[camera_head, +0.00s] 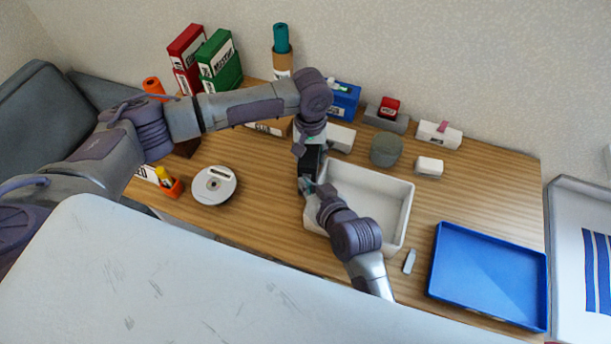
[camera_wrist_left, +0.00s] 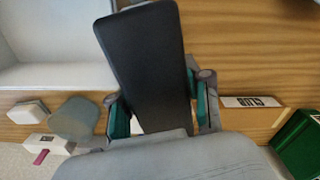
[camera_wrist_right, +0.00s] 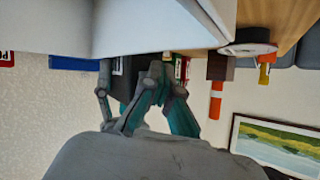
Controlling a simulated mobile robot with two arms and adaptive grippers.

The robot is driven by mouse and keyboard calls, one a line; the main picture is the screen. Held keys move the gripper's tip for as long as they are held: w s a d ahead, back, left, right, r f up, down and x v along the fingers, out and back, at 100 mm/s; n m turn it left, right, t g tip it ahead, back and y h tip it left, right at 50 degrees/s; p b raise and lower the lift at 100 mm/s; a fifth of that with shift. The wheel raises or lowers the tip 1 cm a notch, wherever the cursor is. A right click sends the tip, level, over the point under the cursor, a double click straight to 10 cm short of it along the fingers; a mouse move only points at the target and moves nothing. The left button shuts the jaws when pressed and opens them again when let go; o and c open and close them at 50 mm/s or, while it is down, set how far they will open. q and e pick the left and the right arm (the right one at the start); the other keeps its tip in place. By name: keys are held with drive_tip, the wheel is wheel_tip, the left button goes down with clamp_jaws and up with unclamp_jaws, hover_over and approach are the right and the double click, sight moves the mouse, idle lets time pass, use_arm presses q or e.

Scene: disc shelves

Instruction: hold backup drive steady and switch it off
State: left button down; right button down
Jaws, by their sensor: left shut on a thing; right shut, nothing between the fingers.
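The backup drive (camera_head: 313,160) is a black upright box beside the white bin. In the left wrist view its broad dark face (camera_wrist_left: 145,60) fills the middle. My left gripper (camera_head: 311,146) is shut on it from above, with one teal-padded finger on each side in the left wrist view (camera_wrist_left: 162,110). My right gripper (camera_head: 308,187) is shut and empty, close to the drive's lower near side. In the right wrist view its fingertips (camera_wrist_right: 155,75) are together near a dark surface; I cannot tell whether they touch it. The drive's switch is not visible.
The white bin (camera_head: 408,205) stands right of the drive, close to my right arm. A disc stack (camera_head: 225,184) and an orange holder (camera_head: 175,187) are left. A blue tray (camera_head: 488,275) and a small grey stick (camera_head: 409,261) are right. Boxes line the back.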

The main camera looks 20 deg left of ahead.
use_arm(q)
drive_tip(key=shift+s+f, duration=0.2)
drive_tip(key=shift+f, duration=0.1)
use_arm(e)
drive_tip(key=shift+s+d, duration=0.15)
drive_tip(key=shift+s, duration=0.7)
drive_tip(key=shift+s, duration=0.1)
drive_tip(key=s, duration=0.4)
drive_tip(key=shift+s+d, duration=0.35)
drive_tip(key=shift+d, duration=0.05)
